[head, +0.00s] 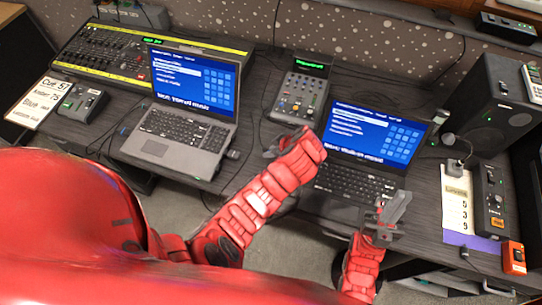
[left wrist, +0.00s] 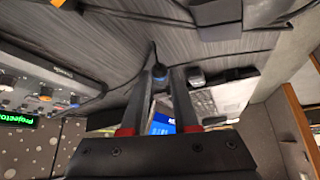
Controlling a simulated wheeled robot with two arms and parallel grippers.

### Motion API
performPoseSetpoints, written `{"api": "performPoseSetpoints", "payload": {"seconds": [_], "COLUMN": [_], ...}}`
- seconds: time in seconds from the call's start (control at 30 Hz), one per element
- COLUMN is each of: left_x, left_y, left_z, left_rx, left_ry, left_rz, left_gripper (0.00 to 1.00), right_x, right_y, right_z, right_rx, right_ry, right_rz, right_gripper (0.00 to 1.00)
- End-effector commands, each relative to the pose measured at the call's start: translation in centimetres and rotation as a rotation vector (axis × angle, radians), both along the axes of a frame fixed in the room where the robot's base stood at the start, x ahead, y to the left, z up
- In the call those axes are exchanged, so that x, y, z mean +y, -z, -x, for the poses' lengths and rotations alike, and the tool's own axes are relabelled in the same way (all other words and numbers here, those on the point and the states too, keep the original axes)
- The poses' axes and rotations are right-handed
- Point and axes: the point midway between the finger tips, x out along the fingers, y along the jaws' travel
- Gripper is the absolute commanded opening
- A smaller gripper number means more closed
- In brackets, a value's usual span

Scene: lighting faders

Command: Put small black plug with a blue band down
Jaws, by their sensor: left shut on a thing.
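The small black plug with a blue band (left wrist: 159,71) sits between the fingertips of my left gripper (left wrist: 160,80) in the left wrist view, with a dark cable running from it. The left gripper is shut on it. In the head view my left gripper (head: 274,146) is over the desk between the two laptops, just below the small fader console (head: 301,90); the plug cannot be made out there. My right gripper (head: 393,212) is at the front edge of the right laptop (head: 357,150); its finger gap is unclear.
The left laptop (head: 188,107) has plugs at its right side (head: 233,154). A large lighting desk (head: 105,58) stands at the back left. A speaker (head: 490,105), a small black box (head: 490,200) and a paper card (head: 457,205) are at the right. Cables cross the desk.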

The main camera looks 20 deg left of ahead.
Motion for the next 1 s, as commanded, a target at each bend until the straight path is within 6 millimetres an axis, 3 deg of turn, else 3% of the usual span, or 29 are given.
{"api": "performPoseSetpoints", "payload": {"seconds": [0.4, 0.97, 1.0], "left_x": [0.1, 0.0, 0.0], "left_y": [3.1, 4.3, 4.1], "left_z": [0.2, 0.1, 0.1], "left_rx": [0.007, 0.002, 0.002], "left_ry": [-0.001, 0.001, 0.001], "left_rz": [-0.004, -0.002, -0.002], "left_gripper": [0.00, 0.00, 0.32], "right_x": [0.0, 0.0, 0.0], "right_y": [-2.2, -1.1, -1.2], "right_z": [0.0, 0.0, 0.0], "right_rx": [0.000, 0.000, 0.000], "right_ry": [0.000, 0.000, 0.000], "right_rz": [0.000, 0.000, 0.000], "right_gripper": [0.00, 0.00, 0.00]}}
